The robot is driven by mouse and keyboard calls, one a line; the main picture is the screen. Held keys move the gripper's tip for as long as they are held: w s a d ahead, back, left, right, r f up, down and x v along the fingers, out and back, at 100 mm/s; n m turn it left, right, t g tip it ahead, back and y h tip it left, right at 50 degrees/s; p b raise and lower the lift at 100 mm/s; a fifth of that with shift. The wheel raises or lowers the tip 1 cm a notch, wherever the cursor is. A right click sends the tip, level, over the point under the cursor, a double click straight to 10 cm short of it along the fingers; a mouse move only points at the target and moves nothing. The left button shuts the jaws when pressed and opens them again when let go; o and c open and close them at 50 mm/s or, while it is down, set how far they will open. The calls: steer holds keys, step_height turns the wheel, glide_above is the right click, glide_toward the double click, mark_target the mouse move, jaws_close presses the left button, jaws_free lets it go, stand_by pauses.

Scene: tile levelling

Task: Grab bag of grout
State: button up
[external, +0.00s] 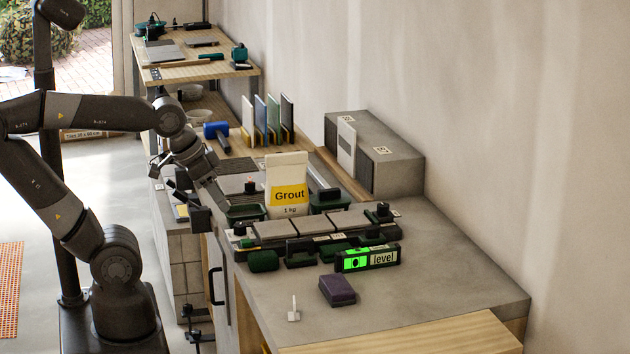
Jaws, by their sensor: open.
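The bag of grout (286,181) is a white upright bag with a yellow label reading "Grout 1 kg". It stands on the grey worktop behind a row of tiles. My gripper (208,207) is to the left of the bag, near the worktop's left edge, at about the height of the bag's lower half. It is open and apart from the bag, with nothing seen between its fingers. The bag's base is partly hidden behind the tiles.
Grey tiles (277,229) with dark clamps lie in front of the bag. A green-lit level (367,258) and a purple block (337,290) are nearer. A green tray (245,213) sits between gripper and bag. A blue mallet (216,131) lies behind. The worktop's front right (450,270) is clear.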

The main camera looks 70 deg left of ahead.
step_height(320, 180, up, 5)
steer(key=g, duration=0.4)
glide_above(286, 153)
steer(key=s, duration=0.1)
steer(key=shift+d+f, duration=0.2)
steer(key=f, duration=0.7)
steer(key=w+f, duration=0.1)
steer(key=f, duration=0.2)
steer(key=shift+a+f, duration=0.15)
steer(key=shift+f, duration=0.1)
steer(key=shift+f, duration=0.25)
steer(key=shift+c, duration=0.3)
